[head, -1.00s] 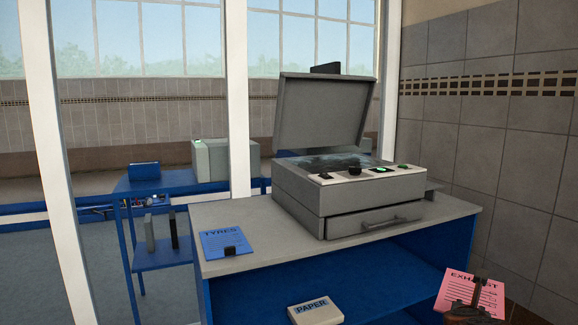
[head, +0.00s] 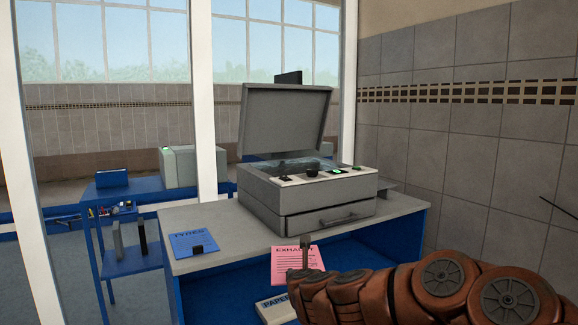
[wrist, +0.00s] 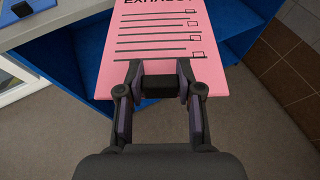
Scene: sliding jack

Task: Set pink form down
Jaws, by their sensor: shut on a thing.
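The pink form (head: 297,265), headed "EXHAUST" with lines and tick boxes, is held by my gripper (head: 305,243) in front of the desk, below the grey machine. In the wrist view the pink form (wrist: 160,45) extends away from my gripper (wrist: 158,82), whose fingers are shut on a dark block at its near edge. The form overlaps the desk's front edge in the head view; I cannot tell that it touches anything there. My arm covers the lower right.
The grey machine (head: 298,200) with its lid raised stands on the desk (head: 225,255). A blue "TYRES" form (head: 194,245) lies at the desk's left. A partly hidden "PAPER" pack (head: 275,308) is on the blue shelf below. Some bare desktop lies between form and machine.

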